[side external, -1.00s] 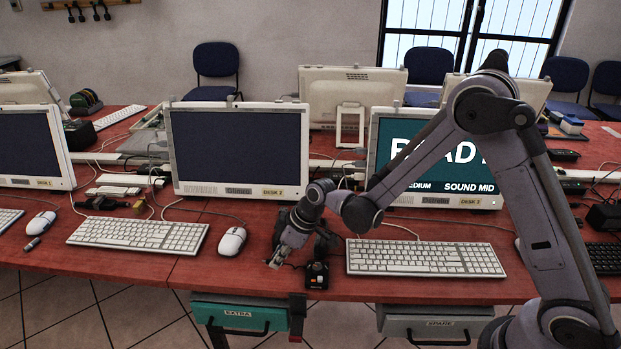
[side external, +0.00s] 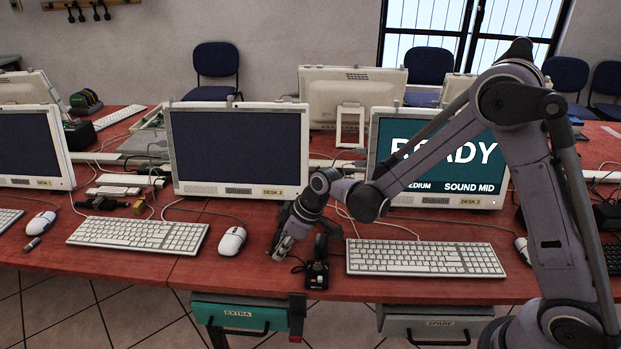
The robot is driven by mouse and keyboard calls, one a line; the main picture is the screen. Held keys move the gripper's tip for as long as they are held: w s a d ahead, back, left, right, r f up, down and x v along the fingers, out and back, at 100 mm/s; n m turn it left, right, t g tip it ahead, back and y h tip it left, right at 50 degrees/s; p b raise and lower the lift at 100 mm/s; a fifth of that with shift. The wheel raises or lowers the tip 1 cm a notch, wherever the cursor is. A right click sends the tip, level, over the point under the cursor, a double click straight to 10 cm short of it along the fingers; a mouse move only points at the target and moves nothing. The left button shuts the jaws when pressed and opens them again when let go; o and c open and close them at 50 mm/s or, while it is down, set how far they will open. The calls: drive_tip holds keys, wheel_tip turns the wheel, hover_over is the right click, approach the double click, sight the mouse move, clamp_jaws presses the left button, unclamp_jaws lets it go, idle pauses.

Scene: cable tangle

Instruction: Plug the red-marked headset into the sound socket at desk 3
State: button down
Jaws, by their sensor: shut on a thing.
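My gripper (side external: 283,252) is low over the front of the red desk, left of the white keyboard at desk 3. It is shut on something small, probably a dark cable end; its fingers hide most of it. A black headset-like thing (side external: 320,246) stands just right of the gripper, behind a small black box (side external: 317,275) near the desk's front edge. A dark cord shows between the gripper and this box. I cannot make out a red mark. The desk 3 monitor (side external: 391,141) reads "READY" and "SOUND MID", partly behind my arm. I cannot pick out the sound socket.
The desk 3 keyboard (side external: 425,258) lies right of the gripper. A white mouse (side external: 232,241) and another keyboard (side external: 138,234) lie to the left. Pale cables (side external: 385,223) run below the desk 3 monitor. The dark middle monitor (side external: 238,146) stands behind the gripper.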

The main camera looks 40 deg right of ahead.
drive_tip(key=s+d+r+m+t+h, duration=0.1)
drive_tip(key=s+d+r+m+h, duration=0.2)
drive_tip(key=s+d+m, duration=0.65)
drive_tip(key=shift+s+d+r+n, duration=1)
drive_tip(key=shift+d+r, duration=0.35)
drive_tip(key=shift+r, duration=1.1)
drive_tip(key=shift+f, duration=2.4)
drive_tip(key=w+n+y, duration=0.1)
drive_tip(key=w+n, duration=0.2)
drive_tip(key=w+a+n+g+y, duration=0.1)
drive_tip(key=w+n, duration=0.1)
drive_tip(key=w, duration=0.1)
drive_tip(key=w+a+r+n+y, duration=0.1)
drive_tip(key=w+n, duration=0.2)
drive_tip(key=shift+w+a+n, duration=0.2)
drive_tip(key=shift+w+n, duration=0.05)
drive_tip(key=shift+n, duration=0.1)
hover_over(271, 276)
drive_tip(key=s+d, duration=0.1)
drive_tip(key=shift+y, duration=0.3)
wheel_tip(271, 276, down, 7)
drive_tip(key=shift+d+f, duration=0.1)
drive_tip(key=shift+f, duration=1.95)
